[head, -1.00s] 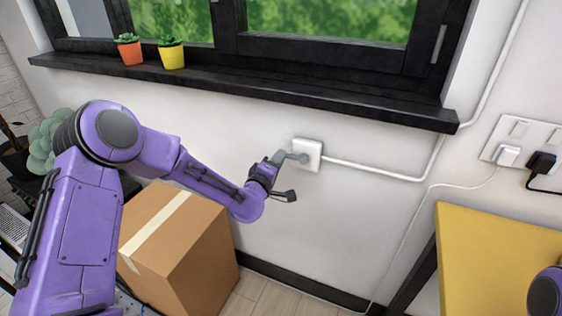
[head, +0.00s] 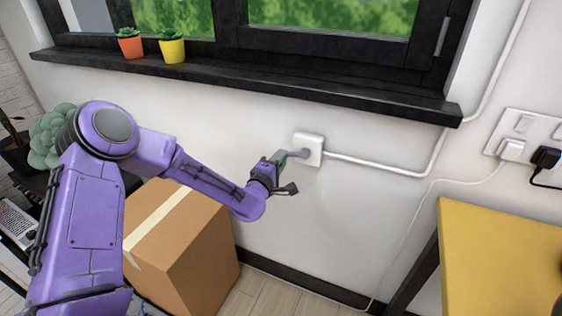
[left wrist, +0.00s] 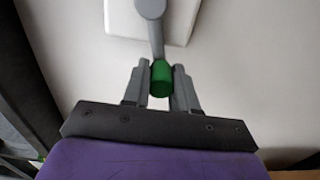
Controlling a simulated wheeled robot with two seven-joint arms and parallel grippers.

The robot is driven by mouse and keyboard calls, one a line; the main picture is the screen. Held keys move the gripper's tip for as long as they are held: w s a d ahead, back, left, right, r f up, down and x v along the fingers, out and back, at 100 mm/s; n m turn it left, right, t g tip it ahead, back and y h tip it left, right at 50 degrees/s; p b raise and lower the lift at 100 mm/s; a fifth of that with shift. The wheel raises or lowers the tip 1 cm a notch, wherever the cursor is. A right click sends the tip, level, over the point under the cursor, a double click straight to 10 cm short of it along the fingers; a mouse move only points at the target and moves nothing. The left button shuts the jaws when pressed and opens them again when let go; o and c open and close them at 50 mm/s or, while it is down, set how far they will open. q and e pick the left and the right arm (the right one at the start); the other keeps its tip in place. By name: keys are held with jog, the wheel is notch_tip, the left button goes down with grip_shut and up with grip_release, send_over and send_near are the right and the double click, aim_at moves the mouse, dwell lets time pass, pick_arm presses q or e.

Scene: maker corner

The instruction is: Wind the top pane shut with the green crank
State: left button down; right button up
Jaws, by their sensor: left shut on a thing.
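The crank has a green knob (left wrist: 160,80) on a grey arm (left wrist: 154,30), which joins a white wall box (head: 309,149) below the window sill. My left gripper (head: 280,160) is at the crank, to the left of the box. In the left wrist view its two grey fingers (left wrist: 160,82) sit on either side of the green knob, shut on it. In the head view the knob is mostly hidden by the gripper. The window (head: 330,46) is at the top, with its upper part out of frame. My right gripper is not in view.
A black sill (head: 260,93) juts out above the crank, with two potted plants on it, an orange pot (head: 131,47) and a yellow pot (head: 172,50). A cardboard box (head: 205,255) stands below my left forearm. A yellow tabletop (head: 490,260) is at the right.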

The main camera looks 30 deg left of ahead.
pick_arm(q)
jog(key=c, duration=0.9)
grip_release()
jog(key=s, duration=0.7)
jog(key=s+d, duration=0.1)
jog(key=s, duration=0.2)
jog(key=shift+s, duration=0.3)
